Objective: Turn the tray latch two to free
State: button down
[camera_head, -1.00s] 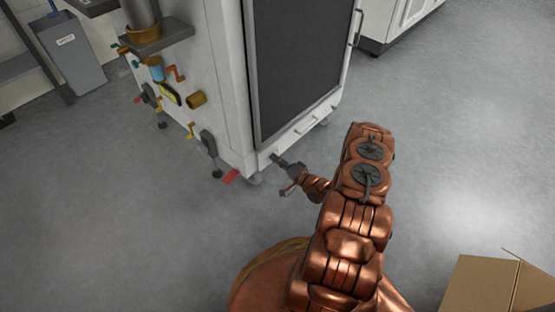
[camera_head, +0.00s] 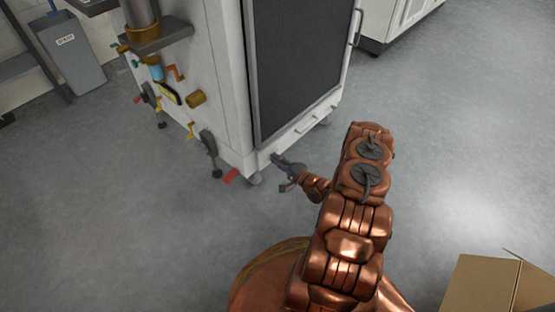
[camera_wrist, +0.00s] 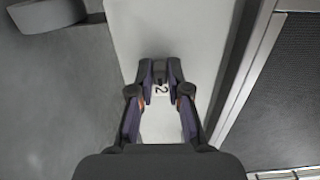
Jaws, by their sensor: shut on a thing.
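The tray latch two is a small dark knob (camera_wrist: 159,70) in the wrist view, on the pale lower panel of the washer. A black "2" is printed on the panel just below it. My gripper (camera_wrist: 160,78) is shut on this latch, with one fingertip on each side of it. In the head view my gripper (camera_head: 278,159) is at the lower front corner of the white washer (camera_head: 232,100). The latch is hidden there by the fingers, and its exact angle is hard to tell.
The washer's dark front panel (camera_head: 292,70) is above my gripper, with a handle (camera_head: 310,122) at its lower edge. Pipes and valves (camera_head: 170,85) stick out from its left side. A cardboard box (camera_head: 485,283) stands at lower right.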

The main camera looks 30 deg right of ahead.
jog(key=shift+d, duration=0.15)
jog(key=c, duration=1.2)
grip_release()
jog(key=shift+o, duration=0.2)
jog(key=v, duration=1.2)
